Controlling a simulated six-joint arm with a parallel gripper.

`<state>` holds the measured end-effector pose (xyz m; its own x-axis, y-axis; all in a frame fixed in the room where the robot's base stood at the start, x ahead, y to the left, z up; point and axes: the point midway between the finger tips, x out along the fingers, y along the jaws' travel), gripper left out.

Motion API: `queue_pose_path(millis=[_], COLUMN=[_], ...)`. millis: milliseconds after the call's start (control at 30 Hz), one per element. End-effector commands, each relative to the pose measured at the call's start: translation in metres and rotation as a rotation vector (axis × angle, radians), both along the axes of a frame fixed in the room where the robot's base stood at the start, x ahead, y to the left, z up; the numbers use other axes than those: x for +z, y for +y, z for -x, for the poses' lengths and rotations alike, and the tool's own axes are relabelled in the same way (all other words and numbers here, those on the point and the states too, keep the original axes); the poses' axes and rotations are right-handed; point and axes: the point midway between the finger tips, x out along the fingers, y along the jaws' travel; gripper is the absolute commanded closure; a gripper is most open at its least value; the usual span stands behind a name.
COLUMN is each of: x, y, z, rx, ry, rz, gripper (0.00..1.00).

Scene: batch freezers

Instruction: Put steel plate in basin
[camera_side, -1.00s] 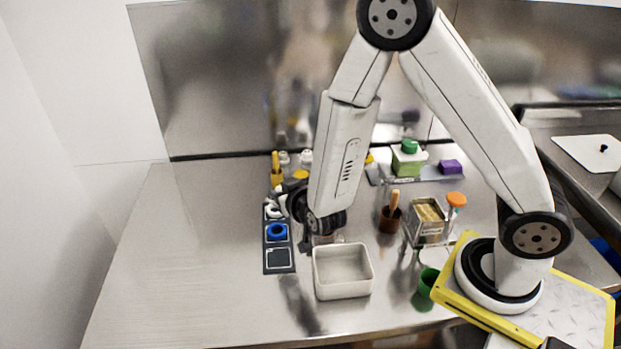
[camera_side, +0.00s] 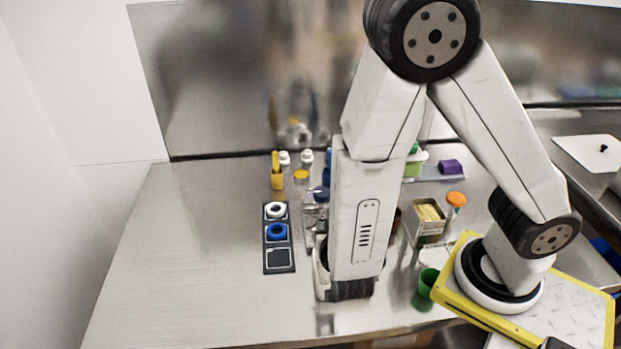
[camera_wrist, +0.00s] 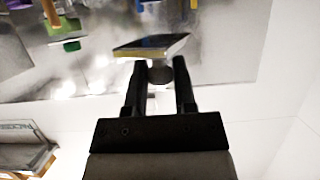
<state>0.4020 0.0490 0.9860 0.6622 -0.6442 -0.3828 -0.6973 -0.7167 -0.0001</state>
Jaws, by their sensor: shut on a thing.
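In the wrist view my gripper (camera_wrist: 161,72) is shut on the steel plate (camera_wrist: 153,46). The plate is a flat, shiny piece seen nearly edge-on, with a rounded grey part between the fingers. The pale basin (camera_side: 320,285) stands near the table's front middle. Only its left edge shows beside my arm; the rest is hidden. I cannot tell how the plate stands relative to the basin.
The table's left side is clear.

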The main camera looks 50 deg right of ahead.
Motion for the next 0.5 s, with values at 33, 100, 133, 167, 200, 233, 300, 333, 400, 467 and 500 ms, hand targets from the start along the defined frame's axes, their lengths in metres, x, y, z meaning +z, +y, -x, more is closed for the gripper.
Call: queue_pose_path(millis=[33,100,133,167,200,233,300,333,400,467,500], x=[0.0004,0.0006,0.0007,0.0007,0.0007,0.0006,0.0001,-0.0005,-0.0026,-0.0057,-0.0081], y=[0.0002,0.0002,0.0000,-0.0001,-0.0002,-0.0002,-0.0002,-0.0002,-0.0002,-0.0003,-0.0003], z=[0.0027,0.0049,0.0055,0.0058,0.0061,0.0061,0.0059,0.0059,0.0058,0.0059,0.0057], rx=[-0.006,-0.011,-0.013,-0.014,-0.015,-0.017,-0.016,-0.016,-0.014,-0.015,-0.014], ry=[-0.001,-0.001,-0.001,0.000,0.000,-0.001,0.000,0.000,0.001,0.002,0.002], rz=[0.000,-0.001,-0.001,0.000,0.000,-0.001,0.000,0.000,0.001,0.002,0.002], gripper=[1.00,1.00,1.00,1.00,1.00,1.00,1.00,1.00,1.00,1.00,1.00])
